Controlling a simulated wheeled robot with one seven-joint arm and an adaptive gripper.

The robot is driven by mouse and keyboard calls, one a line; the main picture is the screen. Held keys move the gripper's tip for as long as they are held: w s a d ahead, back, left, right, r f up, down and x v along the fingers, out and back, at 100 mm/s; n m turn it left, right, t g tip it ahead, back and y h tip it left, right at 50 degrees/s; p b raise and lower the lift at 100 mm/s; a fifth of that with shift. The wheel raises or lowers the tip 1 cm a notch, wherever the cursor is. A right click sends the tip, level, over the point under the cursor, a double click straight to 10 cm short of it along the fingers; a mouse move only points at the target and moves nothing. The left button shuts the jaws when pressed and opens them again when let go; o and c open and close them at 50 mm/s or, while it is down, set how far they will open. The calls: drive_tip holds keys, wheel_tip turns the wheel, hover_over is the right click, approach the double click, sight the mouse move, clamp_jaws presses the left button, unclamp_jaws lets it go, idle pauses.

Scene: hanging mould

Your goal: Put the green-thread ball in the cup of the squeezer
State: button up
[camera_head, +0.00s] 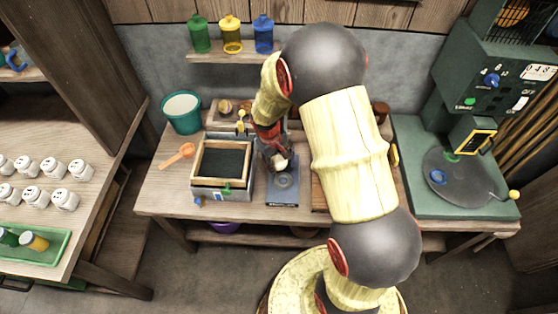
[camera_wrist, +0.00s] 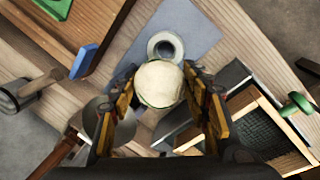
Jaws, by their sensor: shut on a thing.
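A cream ball (camera_wrist: 160,83) with a trace of green along its lower edge sits between the fingers of my gripper (camera_wrist: 160,100), which is shut on it. In the head view the ball (camera_head: 281,163) shows small and pale below my gripper (camera_head: 276,157). The squeezer (camera_head: 282,191) is a blue-grey plate on the bench with a round cup (camera_head: 283,181). In the wrist view the cup (camera_wrist: 165,47) lies just beyond the ball, which overlaps its near edge in the picture. The ball appears held above the squeezer; the exact height is unclear.
A wood-framed box (camera_head: 222,145) with a dark mesh stands left of the squeezer. An orange spoon (camera_head: 178,156) and a teal pot (camera_head: 182,112) are farther left. A green machine with a turntable (camera_head: 458,178) stands at the right. My arm hides part of the bench.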

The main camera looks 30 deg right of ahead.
drive_tip(key=shift+s+d+f, duration=0.45)
drive_tip(key=shift+s+d, duration=0.1)
drive_tip(key=shift+d, duration=0.25)
drive_tip(key=shift+f, duration=0.2)
drive_tip(key=shift+f+b, duration=3.1)
drive_tip(key=shift+f, duration=0.85)
drive_tip(key=shift+f, duration=0.15)
drive_tip(key=o, duration=1.3)
drive_tip(key=r, duration=0.4)
drive_tip(key=a+r, duration=0.1)
drive_tip(key=r, duration=0.3)
drive_tip(key=a+r, duration=0.1)
drive_tip(key=r, duration=0.2)
drive_tip(key=shift+s+a+r, duration=0.15)
drive_tip(key=shift+s+r, duration=0.1)
drive_tip(key=shift+r, duration=0.15)
